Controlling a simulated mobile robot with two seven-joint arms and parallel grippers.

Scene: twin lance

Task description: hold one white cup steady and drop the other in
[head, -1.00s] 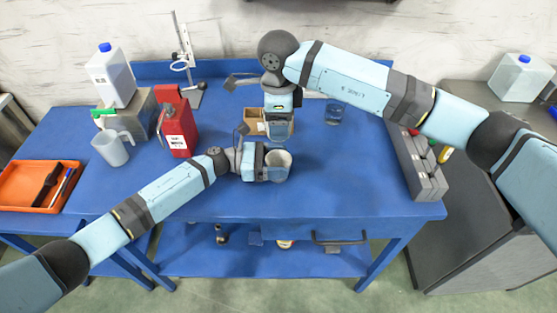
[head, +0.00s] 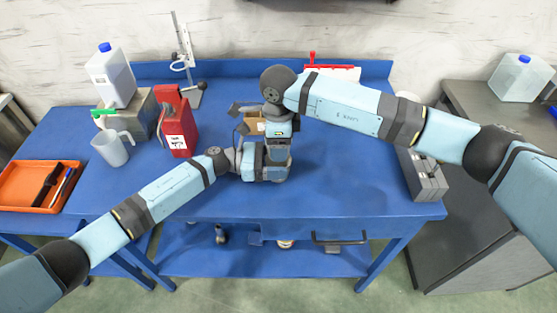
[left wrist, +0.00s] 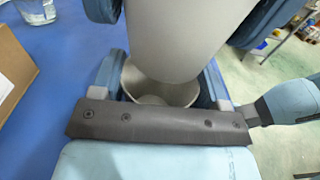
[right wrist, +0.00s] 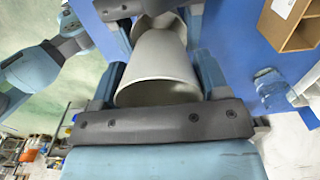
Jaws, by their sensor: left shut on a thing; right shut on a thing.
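One white cup (left wrist: 160,90) is between the fingers of my left gripper (head: 266,166), low over the front middle of the table. Its mouth shows in the left wrist view. The other white cup (right wrist: 158,65) is between the fingers of my right gripper (head: 280,148), straight above. Both grippers are shut on their cups. In the left wrist view the upper cup's (left wrist: 175,35) lower end overlaps the lower cup's mouth. In the right wrist view the two cups line up end to end. I cannot tell how deep the overlap is. The head view hides both cups behind my grippers.
A cardboard box (head: 256,127) stands just behind my grippers. A red can (head: 176,120) and a clear jug (head: 112,147) stand left, with an orange tray (head: 22,188) beyond. A grey rack (head: 424,178) lies at the right edge. The table right of my grippers is clear.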

